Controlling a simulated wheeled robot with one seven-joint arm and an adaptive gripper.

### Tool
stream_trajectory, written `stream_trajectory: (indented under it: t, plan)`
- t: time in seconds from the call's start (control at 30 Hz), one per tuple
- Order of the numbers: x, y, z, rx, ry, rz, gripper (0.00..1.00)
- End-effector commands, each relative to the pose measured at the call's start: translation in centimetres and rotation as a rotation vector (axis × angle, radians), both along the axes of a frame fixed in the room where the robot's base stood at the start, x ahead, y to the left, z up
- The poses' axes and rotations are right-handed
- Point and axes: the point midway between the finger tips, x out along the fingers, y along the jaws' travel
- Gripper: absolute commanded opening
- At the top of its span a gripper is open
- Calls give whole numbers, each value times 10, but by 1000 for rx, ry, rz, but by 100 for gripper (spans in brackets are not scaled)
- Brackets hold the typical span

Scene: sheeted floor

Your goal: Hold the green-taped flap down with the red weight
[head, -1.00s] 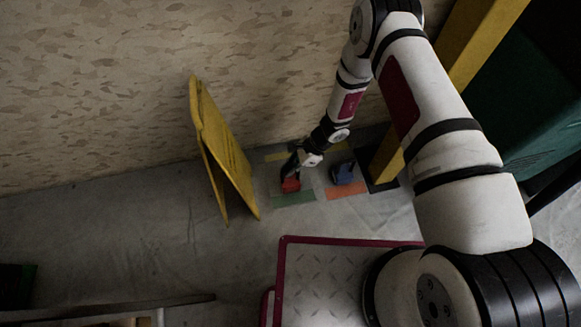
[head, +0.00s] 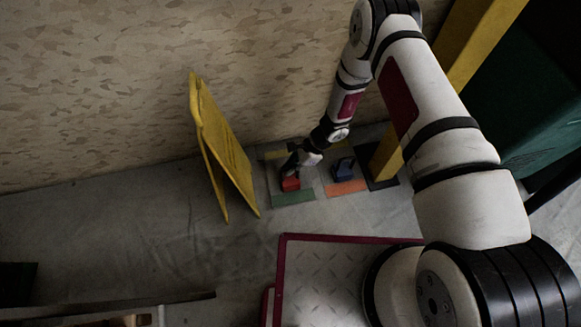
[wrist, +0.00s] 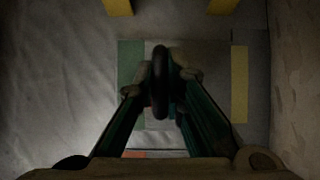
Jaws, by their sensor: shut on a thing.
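The red weight (head: 291,184) is low at the floor patch, just behind the green tape strip (head: 294,197) in the head view. My gripper (head: 292,170) is above it, shut on its dark handle, which shows between the fingers in the wrist view (wrist: 160,82). The green tape also shows left of the fingers in the wrist view (wrist: 130,62). I cannot tell whether the weight touches the floor.
A blue weight (head: 343,171) stands to the right, behind an orange tape strip (head: 346,188). A yellow tape strip (wrist: 239,85) lies right in the wrist view. A yellow folding sign (head: 223,150) stands to the left. A yellow post (head: 388,160) is to the right.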

Motion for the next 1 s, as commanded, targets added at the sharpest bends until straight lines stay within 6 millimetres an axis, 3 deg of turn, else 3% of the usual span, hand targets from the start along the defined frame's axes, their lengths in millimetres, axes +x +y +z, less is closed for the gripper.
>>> stream_trajectory:
  t: [1.0]
  plan:
    - [1, 1, -7, 3, -1, 0, 0]
